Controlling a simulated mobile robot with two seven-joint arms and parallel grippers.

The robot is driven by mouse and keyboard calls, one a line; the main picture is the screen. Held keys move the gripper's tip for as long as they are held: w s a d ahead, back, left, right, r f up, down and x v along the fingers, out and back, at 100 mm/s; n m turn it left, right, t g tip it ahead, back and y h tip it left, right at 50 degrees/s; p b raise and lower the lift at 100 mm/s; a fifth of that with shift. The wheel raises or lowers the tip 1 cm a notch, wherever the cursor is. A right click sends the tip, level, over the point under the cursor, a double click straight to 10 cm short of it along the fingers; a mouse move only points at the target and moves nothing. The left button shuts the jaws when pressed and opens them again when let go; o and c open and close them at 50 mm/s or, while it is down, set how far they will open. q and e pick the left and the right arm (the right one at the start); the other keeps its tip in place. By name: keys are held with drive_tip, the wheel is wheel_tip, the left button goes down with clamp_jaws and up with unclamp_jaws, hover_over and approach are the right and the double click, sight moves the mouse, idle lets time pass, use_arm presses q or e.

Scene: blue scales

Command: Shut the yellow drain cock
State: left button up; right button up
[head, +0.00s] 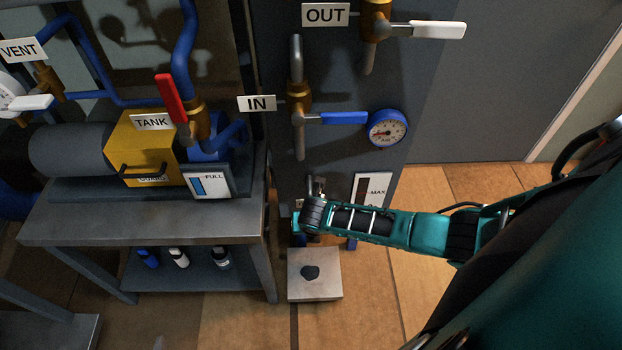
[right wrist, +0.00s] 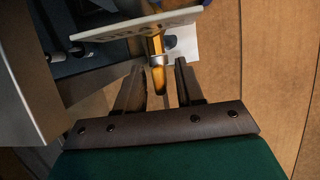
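In the right wrist view a yellow-orange part of the drain cock (right wrist: 156,48) with a grey collar hangs below a tilted white label (right wrist: 115,28) that is only partly readable. I cannot tell whether this part is the lever or the outlet. My right gripper (right wrist: 160,82) is open, with a gap between its two dark fingers. The collar's end lies at or just beyond the fingertips, between them in the picture; no contact is clear. In the head view my right gripper (head: 302,222) is at the panel's lower part and hides the cock. My left gripper is not in view.
A pale tray (head: 328,292) with a dark patch lies on the floor below my right arm. The grey panel (head: 345,160) carries a blue lever (head: 344,118), a white lever (head: 438,30) and a gauge (head: 388,128). A bench (head: 225,218) stands close at left.

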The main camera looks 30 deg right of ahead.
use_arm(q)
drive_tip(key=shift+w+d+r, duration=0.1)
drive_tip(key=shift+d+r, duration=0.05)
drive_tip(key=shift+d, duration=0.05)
use_arm(e)
drive_tip(key=shift+f, duration=0.15)
clamp_jaws()
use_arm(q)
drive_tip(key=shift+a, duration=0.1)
